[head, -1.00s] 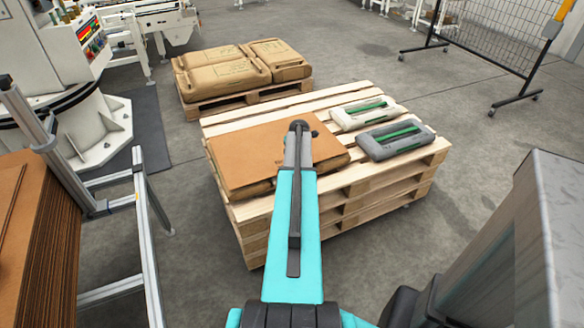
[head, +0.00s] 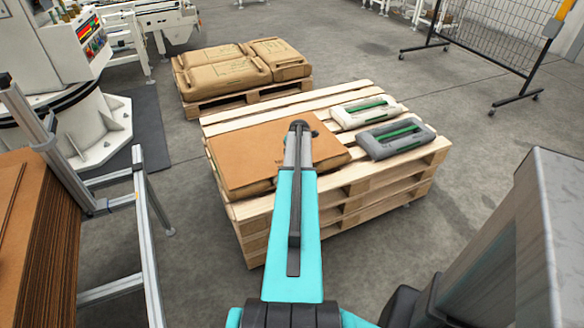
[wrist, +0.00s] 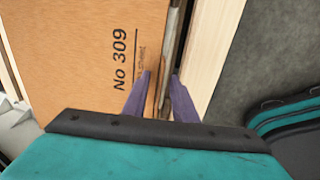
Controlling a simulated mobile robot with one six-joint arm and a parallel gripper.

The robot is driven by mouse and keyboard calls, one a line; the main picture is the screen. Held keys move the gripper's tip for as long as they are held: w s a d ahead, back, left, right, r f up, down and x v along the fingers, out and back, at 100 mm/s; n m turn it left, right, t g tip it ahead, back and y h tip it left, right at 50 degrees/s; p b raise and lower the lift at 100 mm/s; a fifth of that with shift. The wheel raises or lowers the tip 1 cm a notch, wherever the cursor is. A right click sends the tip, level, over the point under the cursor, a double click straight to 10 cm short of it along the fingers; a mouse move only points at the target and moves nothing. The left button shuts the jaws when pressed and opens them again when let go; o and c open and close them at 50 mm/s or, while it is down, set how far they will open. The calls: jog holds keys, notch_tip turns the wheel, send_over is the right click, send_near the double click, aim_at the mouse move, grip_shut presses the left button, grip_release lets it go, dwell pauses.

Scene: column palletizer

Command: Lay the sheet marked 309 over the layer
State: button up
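The brown sheet (head: 240,150) lies flat over paper bags at the left end of the top pallet (head: 340,195). Its mark "No 309" (wrist: 119,60) reads clearly in the wrist view. The sheet's front edge has a bag's side showing just below it. My gripper (wrist: 162,74) is at one edge of the sheet, with its two purple fingers apart. One finger is over the sheet and the other is past its edge. Nothing is seen clamped between them. In the head view my arm hides the gripper and part of the sheet.
Filled bags (head: 225,70) sit on a pallet behind. A stack of brown sheets (head: 30,240) stands left beside a metal frame (head: 148,235). A mesh fence (head: 500,35) stands back right.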

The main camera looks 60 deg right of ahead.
jog(key=v, duration=1.4)
jog(key=shift+a+f, duration=0.1)
dwell(0.5)
